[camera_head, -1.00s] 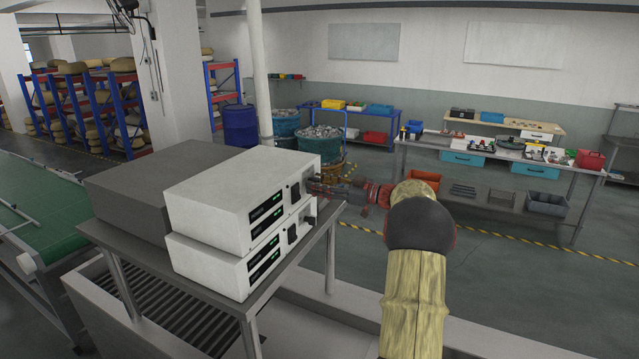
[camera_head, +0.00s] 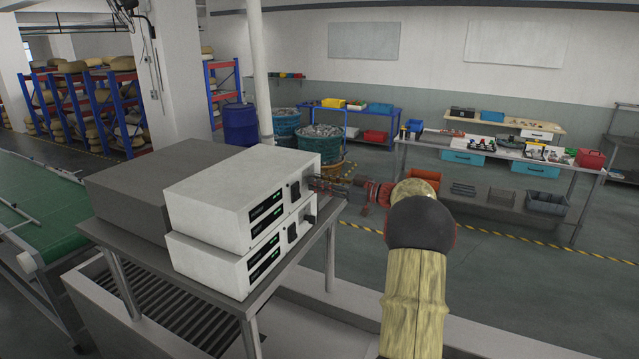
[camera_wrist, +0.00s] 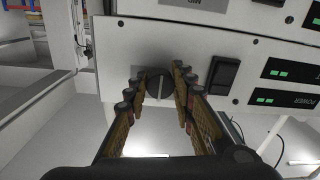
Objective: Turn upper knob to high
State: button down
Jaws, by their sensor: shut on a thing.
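Two white control boxes are stacked on a metal stand in the head view, the upper box (camera_head: 215,200) resting on the lower box (camera_head: 215,262). My gripper (camera_head: 318,185) reaches the right end of the upper box's front from the right; its fingers are small and partly hidden there. In the wrist view, which is upside down, the upper knob (camera_wrist: 158,86) is a round black dial with a light line across it, pointing roughly up and down in the picture. My gripper (camera_wrist: 158,88) has its fingers on both sides of the knob, shut on it.
A black rocker switch (camera_wrist: 222,76) sits close beside the fingers. The lower box's dark knob (camera_head: 310,219) lies just below. A grey box (camera_head: 135,195) stands behind the white boxes. The floor (camera_head: 480,290) right of the stand is open.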

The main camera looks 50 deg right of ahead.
jog(key=shift+f+m+b, duration=0.2)
jog(key=shift+m+b, duration=0.1)
jog(key=shift+b, duration=0.75)
jog(key=shift+f+m+b, duration=0.1)
jog(key=shift+m+b, duration=0.3)
jog(key=shift+b, duration=0.8)
jog(key=m+b, duration=0.3)
jog(key=b, duration=0.2)
jog(key=shift+m, duration=0.3)
jog(key=m+b, duration=0.1)
jog(key=m, duration=0.2)
jog(key=shift+r+m+b, duration=0.2)
jog(key=shift+m+b, duration=0.1)
jog(key=shift+b, duration=0.1)
jog(key=shift+r+m, duration=0.1)
jog(key=shift+m, duration=1.5)
jog(key=shift+b, duration=0.3)
jog(key=c, duration=1.5)
grip_release()
